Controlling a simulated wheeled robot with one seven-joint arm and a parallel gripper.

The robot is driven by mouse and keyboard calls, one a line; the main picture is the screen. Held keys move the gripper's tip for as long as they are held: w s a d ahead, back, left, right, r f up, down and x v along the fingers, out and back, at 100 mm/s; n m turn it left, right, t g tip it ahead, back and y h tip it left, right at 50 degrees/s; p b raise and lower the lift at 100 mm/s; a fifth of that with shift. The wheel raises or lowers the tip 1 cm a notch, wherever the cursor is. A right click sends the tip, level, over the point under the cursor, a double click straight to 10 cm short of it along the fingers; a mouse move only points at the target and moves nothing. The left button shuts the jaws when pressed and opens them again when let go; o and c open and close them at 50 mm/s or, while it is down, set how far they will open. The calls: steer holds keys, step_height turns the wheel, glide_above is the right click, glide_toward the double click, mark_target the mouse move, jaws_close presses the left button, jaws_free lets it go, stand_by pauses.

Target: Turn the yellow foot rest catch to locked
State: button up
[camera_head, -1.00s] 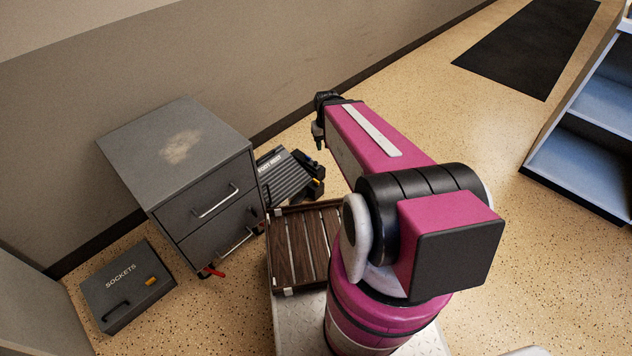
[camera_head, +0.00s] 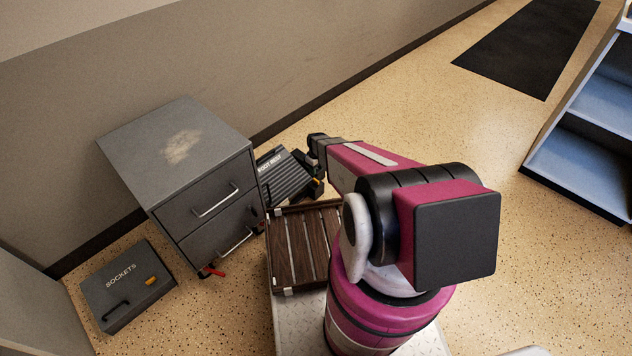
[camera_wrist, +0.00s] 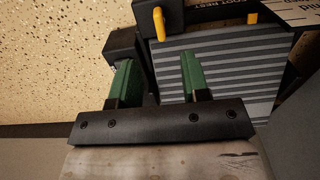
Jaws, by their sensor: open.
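The foot rest (camera_head: 287,182) is a dark ridged wedge on the floor beside the grey cabinet. It fills the upper right of the wrist view (camera_wrist: 225,65), lettered FOOT REST at its top edge. A yellow lever-like piece (camera_wrist: 159,23) stands up at its corner; a smaller yellow piece (camera_wrist: 252,18) shows farther right. I cannot tell which position the catch is in. In the head view a yellow bit (camera_head: 317,183) shows at the foot rest's right end. My gripper (camera_wrist: 156,60) is open and empty, its green fingers short of the yellow lever. In the head view its fingertips are hidden.
The grey two-drawer cabinet (camera_head: 180,150) stands left of the foot rest. A brown slatted tray (camera_head: 305,250) lies in front of it. A SOCKETS case (camera_head: 125,285) lies at the left. The wall rises behind; open floor (camera_head: 430,120) lies to the right.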

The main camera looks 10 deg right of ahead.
mark_target(316, 180)
step_height(316, 180, down, 9)
steer(key=shift+f, duration=0.2)
stand_by(0.3)
jaws_close()
